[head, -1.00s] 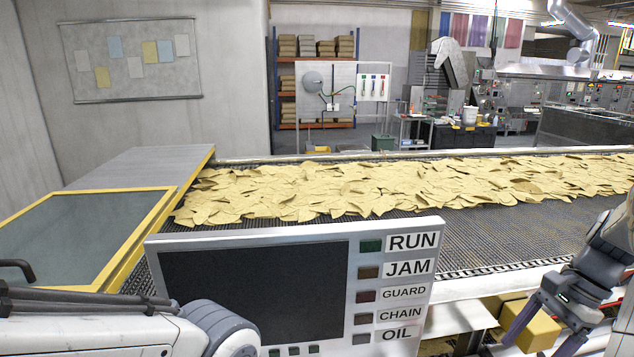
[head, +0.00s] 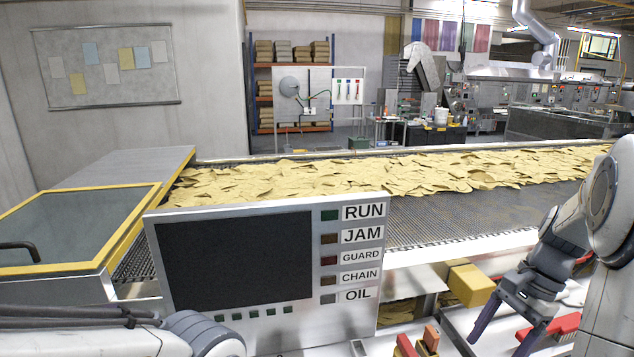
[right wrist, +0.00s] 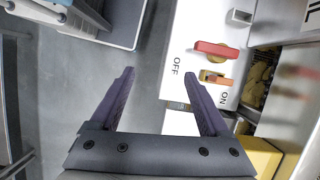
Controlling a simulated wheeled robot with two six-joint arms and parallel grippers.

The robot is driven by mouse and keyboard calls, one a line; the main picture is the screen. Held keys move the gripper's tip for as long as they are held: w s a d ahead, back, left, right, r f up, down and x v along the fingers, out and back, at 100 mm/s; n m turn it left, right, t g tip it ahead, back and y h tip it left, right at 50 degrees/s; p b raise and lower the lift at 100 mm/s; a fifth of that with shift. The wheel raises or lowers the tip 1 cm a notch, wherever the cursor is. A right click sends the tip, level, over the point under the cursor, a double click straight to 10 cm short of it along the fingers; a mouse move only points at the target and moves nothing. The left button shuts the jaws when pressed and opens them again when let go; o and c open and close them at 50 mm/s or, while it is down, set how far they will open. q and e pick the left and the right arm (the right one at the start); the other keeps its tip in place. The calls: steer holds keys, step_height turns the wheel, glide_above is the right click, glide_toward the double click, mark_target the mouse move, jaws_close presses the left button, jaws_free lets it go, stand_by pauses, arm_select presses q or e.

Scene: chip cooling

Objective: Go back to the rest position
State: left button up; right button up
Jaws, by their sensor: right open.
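My right gripper (head: 497,333) is at the lower right of the head view, pointing down in front of the conveyor. In the right wrist view its two purple fingers (right wrist: 158,88) are apart with nothing between them. Past the fingertips in that view is a white panel (right wrist: 184,20) marked OFF and ON. A red handle (right wrist: 216,49) and a smaller orange-red handle (right wrist: 216,78) are on it, both apart from the fingers. My left arm enters at the lower left of the head view; its gripper is out of view.
A panel screen (head: 235,262) with RUN, JAM, GUARD, CHAIN and OIL labels stands in front. Chips (head: 400,172) cover the conveyor belt (head: 430,220) behind it. A yellow box (head: 470,285) lies beneath the conveyor near my right gripper. A yellow-framed glass guard (head: 75,225) is at left.

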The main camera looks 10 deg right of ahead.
steer(key=a+f+n+h+b, duration=0.1)
steer(key=a+n+h+b, duration=0.1)
steer(key=a+n, duration=1.3)
steer(key=s+a+f+n+h, duration=0.1)
steer(key=s+a+f+n, duration=0.2)
steer(key=s+a+n, duration=0.5)
steer(key=shift+s+a+t+b, duration=0.4)
steer(key=shift+s+a, duration=1.95)
steer(key=shift+a, duration=1.4)
steer(key=shift+f, duration=0.1)
